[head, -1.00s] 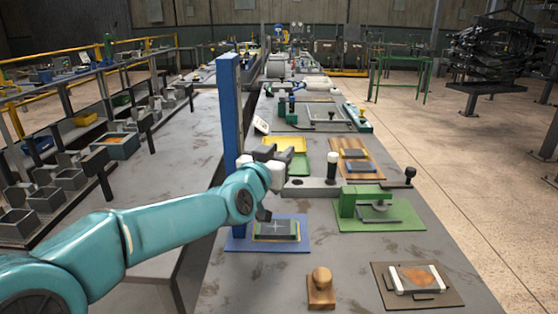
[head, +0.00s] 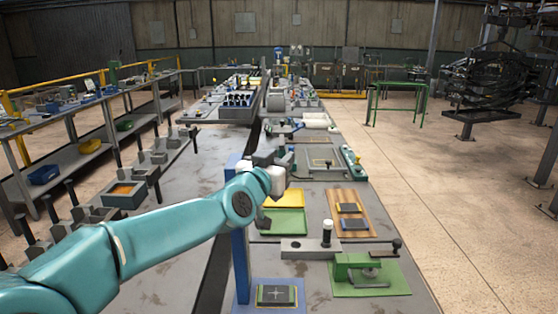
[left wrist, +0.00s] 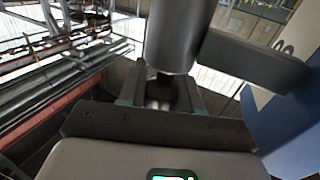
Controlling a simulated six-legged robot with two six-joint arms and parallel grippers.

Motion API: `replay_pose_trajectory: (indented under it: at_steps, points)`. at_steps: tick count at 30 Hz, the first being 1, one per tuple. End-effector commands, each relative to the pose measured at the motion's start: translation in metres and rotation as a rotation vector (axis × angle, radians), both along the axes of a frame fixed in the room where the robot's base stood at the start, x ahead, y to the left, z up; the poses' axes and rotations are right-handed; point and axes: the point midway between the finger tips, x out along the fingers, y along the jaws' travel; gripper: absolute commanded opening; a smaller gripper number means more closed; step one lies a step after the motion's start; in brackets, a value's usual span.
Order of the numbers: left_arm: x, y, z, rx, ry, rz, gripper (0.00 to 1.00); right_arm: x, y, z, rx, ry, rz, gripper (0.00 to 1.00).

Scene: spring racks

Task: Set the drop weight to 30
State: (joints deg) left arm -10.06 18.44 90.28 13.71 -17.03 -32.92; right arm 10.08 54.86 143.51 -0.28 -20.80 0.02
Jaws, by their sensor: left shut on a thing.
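The drop weight stand has a blue upright post (head: 241,262) on a blue base, with a dark pad (head: 277,295) marked with a pale cross. My left gripper (head: 278,157) is beside the upper end of the post, high above the pad. It is shut on the drop weight, a grey cylinder (left wrist: 173,35) in the left wrist view. The blue post (left wrist: 290,125) is at the right there. In the head view the gripper and wrist mostly hide the weight. I cannot read any height scale. My right gripper is not in view.
A green clamp fixture (head: 365,270) and a grey block with a white-topped post (head: 310,247) are to the right on the bench. A yellow tray (head: 290,197), a green mat (head: 284,222) and a wooden board (head: 350,208) lie behind. Racks stand left.

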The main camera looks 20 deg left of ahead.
Motion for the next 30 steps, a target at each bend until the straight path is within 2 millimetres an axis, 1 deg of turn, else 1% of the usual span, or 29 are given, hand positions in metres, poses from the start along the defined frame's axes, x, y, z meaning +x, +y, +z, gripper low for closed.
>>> replay_pose_trajectory:
  at_steps: [8, 9, 11, 19, 22, 26, 29, 30]
  points:
    - [0.000, 0.000, 0.000, 0.000, 0.001, 0.000, 0.00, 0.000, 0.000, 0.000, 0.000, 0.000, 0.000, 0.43]
    - [0.000, 0.000, -0.001, 0.000, 0.001, 0.000, 0.37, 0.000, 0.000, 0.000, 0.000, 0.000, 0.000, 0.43]
    - [0.000, 0.000, -0.001, 0.000, 0.001, 0.000, 0.56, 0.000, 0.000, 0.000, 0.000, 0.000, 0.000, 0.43]
    - [0.000, 0.000, -0.001, 0.000, 0.001, 0.000, 0.57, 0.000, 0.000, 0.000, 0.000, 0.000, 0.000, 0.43]
    - [-0.005, 0.001, -0.001, 0.000, 0.001, 0.000, 0.57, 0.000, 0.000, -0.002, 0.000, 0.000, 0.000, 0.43]
    - [-0.026, 0.003, -0.002, 0.000, -0.001, -0.001, 0.57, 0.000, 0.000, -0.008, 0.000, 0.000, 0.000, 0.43]
    - [-0.051, 0.006, -0.001, -0.001, -0.003, 0.000, 0.57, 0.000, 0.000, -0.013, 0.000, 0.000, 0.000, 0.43]
    - [-0.063, 0.007, -0.001, -0.001, -0.003, -0.001, 0.57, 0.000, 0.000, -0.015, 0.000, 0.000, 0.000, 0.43]
